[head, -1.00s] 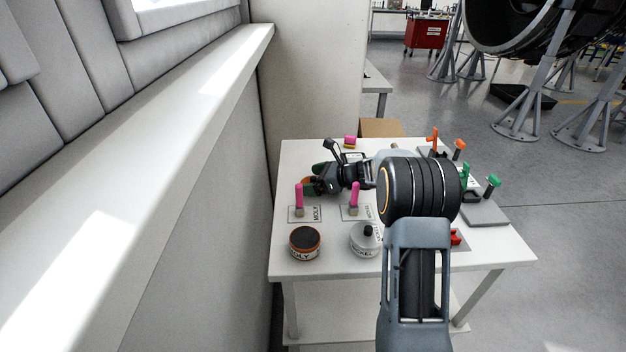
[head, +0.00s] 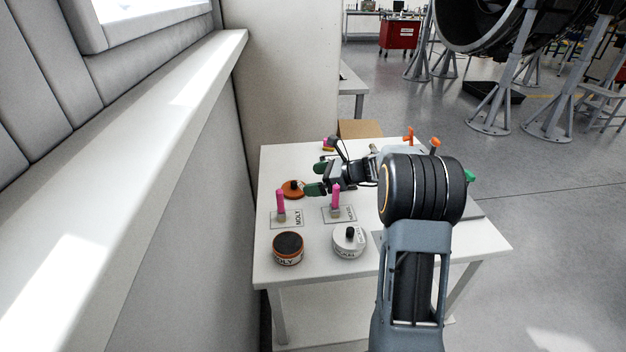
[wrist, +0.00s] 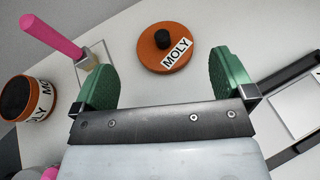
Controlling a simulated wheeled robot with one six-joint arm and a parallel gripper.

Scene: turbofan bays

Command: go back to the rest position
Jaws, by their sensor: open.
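My gripper (head: 317,178) is over the left part of the white table (head: 310,264) in the head view. In the wrist view its two green fingertips (wrist: 165,80) stand wide apart with nothing between them. An orange lid (wrist: 152,55) marked MOLY, with a black knob, lies flat on the table beyond the fingertips. The same lid shows in the head view (head: 289,191), to the left of my gripper and apart from it.
An open MOLY tin (head: 288,249) and a grey tin (head: 349,243) with a black knob stand near the front edge. Two pink-handled brushes (head: 281,204) (head: 336,199) stand upright behind them. Orange-handled tools (head: 435,144) are at the back right. A wall ledge runs along the left.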

